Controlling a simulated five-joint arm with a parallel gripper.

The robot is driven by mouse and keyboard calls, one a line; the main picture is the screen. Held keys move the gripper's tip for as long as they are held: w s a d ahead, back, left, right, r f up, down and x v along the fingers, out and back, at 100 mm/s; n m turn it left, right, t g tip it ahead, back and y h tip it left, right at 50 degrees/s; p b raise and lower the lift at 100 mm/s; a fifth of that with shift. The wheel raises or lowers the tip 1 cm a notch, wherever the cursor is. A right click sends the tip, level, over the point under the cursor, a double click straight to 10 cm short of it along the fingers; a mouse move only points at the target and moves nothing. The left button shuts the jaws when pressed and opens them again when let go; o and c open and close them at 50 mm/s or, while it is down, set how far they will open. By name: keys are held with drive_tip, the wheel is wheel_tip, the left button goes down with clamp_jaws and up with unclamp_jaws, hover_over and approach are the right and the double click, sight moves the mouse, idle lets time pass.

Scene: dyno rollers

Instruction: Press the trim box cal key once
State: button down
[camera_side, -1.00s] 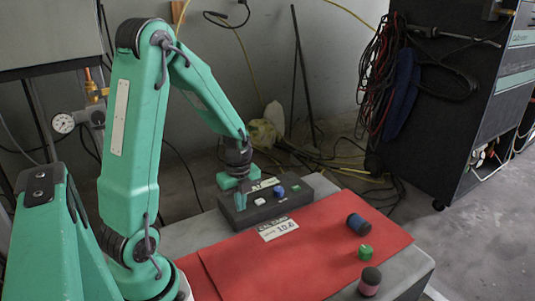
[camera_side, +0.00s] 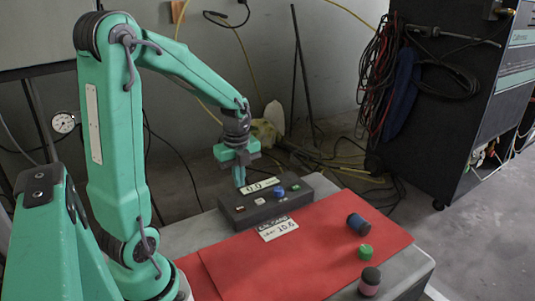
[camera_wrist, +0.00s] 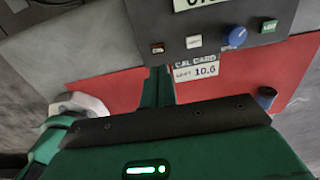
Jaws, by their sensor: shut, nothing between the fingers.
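The trim box (camera_side: 265,209) is a dark grey box at the back of the bench. Its display (camera_side: 263,186) reads about 0.0. Along its face are a small reddish-brown key (camera_wrist: 157,47), a white key (camera_wrist: 194,42), a blue knob (camera_wrist: 235,37) and a green key (camera_wrist: 269,26). The key labels are too small to tell which is cal. My gripper (camera_side: 240,184) is shut and empty, pointing down above the left part of the box, apart from it. In the wrist view its fingertips (camera_wrist: 160,71) appear just below the reddish-brown key.
A white cal card (camera_side: 278,229) reading about 10.6 lies in front of the box on a red mat (camera_side: 250,270). A dark blue roller (camera_side: 357,224), a green piece (camera_side: 365,251) and a pink-and-dark roller (camera_side: 369,282) stand at the mat's right side. The mat's middle is clear.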

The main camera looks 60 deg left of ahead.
wheel_tip(320, 180, up, 6)
drive_tip(key=shift+f, duration=0.2)
idle(0.8)
drive_tip(key=s+d+r+n+t, duration=0.2)
drive_tip(key=s+d+r+n, duration=0.1)
drive_tip(key=d+n, duration=0.4)
drive_tip(key=s+d+r+n+t, duration=0.3)
drive_tip(key=d+n, duration=0.5)
drive_tip(key=n, duration=0.3)
drive_tip(key=shift+s+d+r, duration=0.15)
drive_tip(key=shift+s+d, duration=0.15)
drive_tip(key=shift+s, duration=0.4)
